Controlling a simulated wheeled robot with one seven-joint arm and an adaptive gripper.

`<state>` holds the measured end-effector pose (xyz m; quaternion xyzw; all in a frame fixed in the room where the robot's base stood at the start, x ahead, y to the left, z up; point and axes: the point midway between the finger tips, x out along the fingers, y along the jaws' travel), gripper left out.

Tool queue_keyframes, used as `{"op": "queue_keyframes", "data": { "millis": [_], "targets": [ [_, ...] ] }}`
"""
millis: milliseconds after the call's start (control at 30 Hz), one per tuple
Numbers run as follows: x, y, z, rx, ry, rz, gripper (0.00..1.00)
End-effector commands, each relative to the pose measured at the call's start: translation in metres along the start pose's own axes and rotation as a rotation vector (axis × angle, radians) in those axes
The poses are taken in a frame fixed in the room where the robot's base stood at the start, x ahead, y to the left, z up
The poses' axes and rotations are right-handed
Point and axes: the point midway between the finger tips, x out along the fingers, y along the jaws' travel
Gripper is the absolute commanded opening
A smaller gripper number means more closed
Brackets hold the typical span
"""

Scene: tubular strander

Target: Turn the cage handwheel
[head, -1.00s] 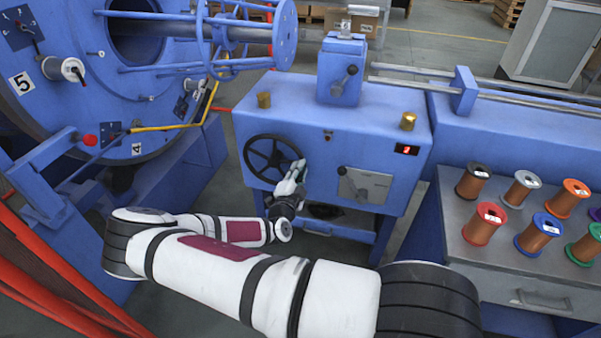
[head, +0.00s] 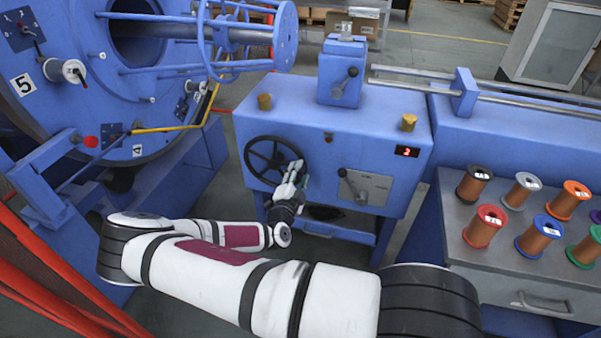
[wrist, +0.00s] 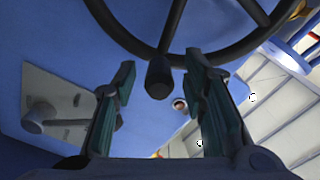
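The black cage handwheel (head: 251,165) is on the front of the blue cabinet (head: 375,132), left of its middle. Its rim and spokes cross the top of the wrist view (wrist: 120,35). The wheel's dark handle knob (wrist: 158,80) points toward the wrist camera. My gripper (head: 296,167) is at the lower right of the wheel. In the wrist view my gripper's two green-padded fingers (wrist: 159,70) are spread, one on each side of the knob, with visible gaps. In the head view the gripper hides the knob.
A grey plate with a lever (head: 366,187) is on the cabinet just right of my gripper. The large blue cage drum (head: 80,110) stands at the left. Several wire spools (head: 482,228) stand on a bench at the right.

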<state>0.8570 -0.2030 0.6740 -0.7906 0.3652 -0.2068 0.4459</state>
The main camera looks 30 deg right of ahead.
Motion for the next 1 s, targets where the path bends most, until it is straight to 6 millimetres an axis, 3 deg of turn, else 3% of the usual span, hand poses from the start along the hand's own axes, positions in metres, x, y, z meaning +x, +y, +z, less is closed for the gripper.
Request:
{"op": "queue_keyframes", "data": {
  "millis": [300, 500, 700, 1000],
  "targets": [
    [-0.063, -0.001, 0.001, 0.0, -0.003, -0.001, 0.39],
    [-0.095, 0.0, 0.0, -0.001, -0.001, 0.0, 0.39],
    [-0.108, 0.0, -0.001, -0.001, 0.001, -0.001, 0.39],
    [-0.109, 0.0, -0.001, -0.001, 0.001, -0.001, 0.39]
  ]
}}
